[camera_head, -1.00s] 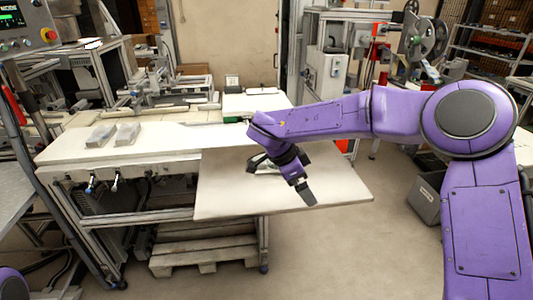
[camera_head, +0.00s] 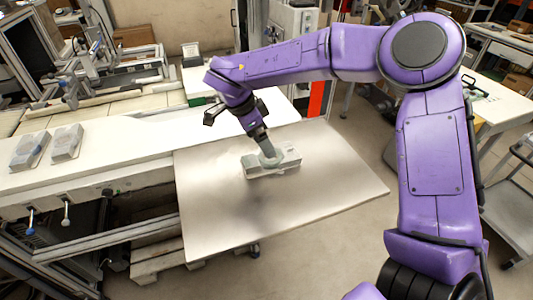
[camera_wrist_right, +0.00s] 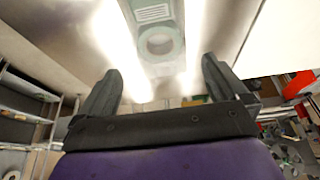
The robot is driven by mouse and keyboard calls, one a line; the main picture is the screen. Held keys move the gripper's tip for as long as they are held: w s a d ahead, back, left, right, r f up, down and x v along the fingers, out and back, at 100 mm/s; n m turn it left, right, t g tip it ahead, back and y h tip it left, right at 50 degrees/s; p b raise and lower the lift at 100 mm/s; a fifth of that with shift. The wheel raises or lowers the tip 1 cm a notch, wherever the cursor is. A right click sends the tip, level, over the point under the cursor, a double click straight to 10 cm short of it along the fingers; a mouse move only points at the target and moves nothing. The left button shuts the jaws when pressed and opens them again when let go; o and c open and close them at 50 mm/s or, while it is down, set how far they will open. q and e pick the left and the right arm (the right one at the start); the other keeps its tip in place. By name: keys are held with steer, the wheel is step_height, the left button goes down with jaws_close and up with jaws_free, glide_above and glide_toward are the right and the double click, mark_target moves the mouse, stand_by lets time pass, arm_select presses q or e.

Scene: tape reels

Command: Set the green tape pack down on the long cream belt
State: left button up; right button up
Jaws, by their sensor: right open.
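The pale grey-green tape pack (camera_head: 287,163), a low block with a ring, sits on a square cream board (camera_head: 220,215) in the head view. The pack also shows in the right wrist view (camera_wrist_right: 160,42), ahead of the fingers and between their lines. My right gripper (camera_head: 243,138) is open over the pack's left side; its fingers in the right wrist view (camera_wrist_right: 161,68) are spread and hold nothing. Whether a finger touches the pack is unclear. The long cream belt (camera_head: 120,147) runs behind and left of the board. My left gripper is out of view.
Two grey packs (camera_head: 65,143) (camera_head: 29,150) stand on the left part of the belt. The belt between them and my right arm is clear. Machine rails (camera_head: 110,80) stand behind. The board's front is empty. A grey cart (camera_head: 510,195) is at right.

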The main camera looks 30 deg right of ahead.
steer(key=shift+s+d+f, duration=0.25)
steer(key=shift+s+f, duration=0.2)
steer(key=shift+s+d+f, duration=0.15)
steer(key=shift+s+f, duration=0.05)
steer(key=shift+f, duration=0.1)
steer(key=f, duration=0.1)
steer(key=w+f+p, duration=0.1)
steer(key=f, duration=0.2)
steer(key=shift+w+d+f+p, duration=0.25)
steer(key=shift+d+f+p, duration=0.05)
steer(key=shift+d+f, duration=0.3)
steer(key=shift+f, duration=0.1)
steer(key=shift+s+d, duration=0.1)
steer(key=shift+s, duration=0.3)
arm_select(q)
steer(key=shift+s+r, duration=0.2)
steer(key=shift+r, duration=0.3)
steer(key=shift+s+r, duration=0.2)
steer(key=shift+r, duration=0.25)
arm_select(e)
steer(key=shift+w, duration=0.1)
steer(key=c, duration=1)
steer(key=shift+o, duration=0.2)
steer(key=shift+r, duration=0.1)
